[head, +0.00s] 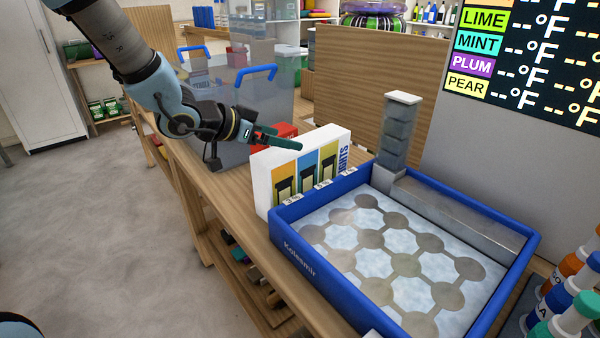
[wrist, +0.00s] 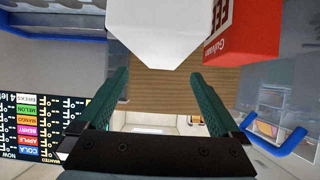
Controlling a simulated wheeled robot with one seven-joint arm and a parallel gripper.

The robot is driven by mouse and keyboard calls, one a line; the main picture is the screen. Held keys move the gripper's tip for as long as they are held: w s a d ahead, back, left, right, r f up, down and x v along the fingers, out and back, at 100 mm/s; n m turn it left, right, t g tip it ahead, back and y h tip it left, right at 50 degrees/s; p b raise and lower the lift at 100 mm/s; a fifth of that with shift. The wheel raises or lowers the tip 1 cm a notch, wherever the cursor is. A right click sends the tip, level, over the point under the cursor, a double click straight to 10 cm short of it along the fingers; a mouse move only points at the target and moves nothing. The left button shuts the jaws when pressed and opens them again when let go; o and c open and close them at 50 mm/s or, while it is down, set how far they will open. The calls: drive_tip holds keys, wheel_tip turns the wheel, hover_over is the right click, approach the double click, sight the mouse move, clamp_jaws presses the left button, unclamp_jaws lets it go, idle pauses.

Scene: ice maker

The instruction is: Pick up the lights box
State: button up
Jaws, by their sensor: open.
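The lights box (head: 310,168) is a white box with blue and yellow panels and the word "LIGHTS". It stands upright on the wooden table, beside the blue-rimmed ice tray. In the wrist view the white box (wrist: 165,28) shows ahead, just beyond the fingertips and roughly between them. My gripper (head: 285,140) is open and empty, with its green fingers close to the top left part of the box. The gripper also shows in the wrist view (wrist: 160,82). I cannot tell whether a finger touches the box.
A red box (head: 284,131) stands right behind the lights box and also shows in the wrist view (wrist: 240,35). A clear bin with blue handles (head: 245,100) is behind. The ice tray (head: 300,262) is at right. Bottles (head: 575,315) stand at far right.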

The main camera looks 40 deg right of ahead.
drive_tip(key=p, duration=0.1)
hover_over(304, 171)
drive_tip(key=w+d, duration=0.2)
drive_tip(key=w, duration=0.2)
drive_tip(key=shift+s+f, duration=0.2)
drive_tip(key=shift+f, duration=1.55)
drive_tip(key=shift+c, duration=0.2)
clamp_jaws()
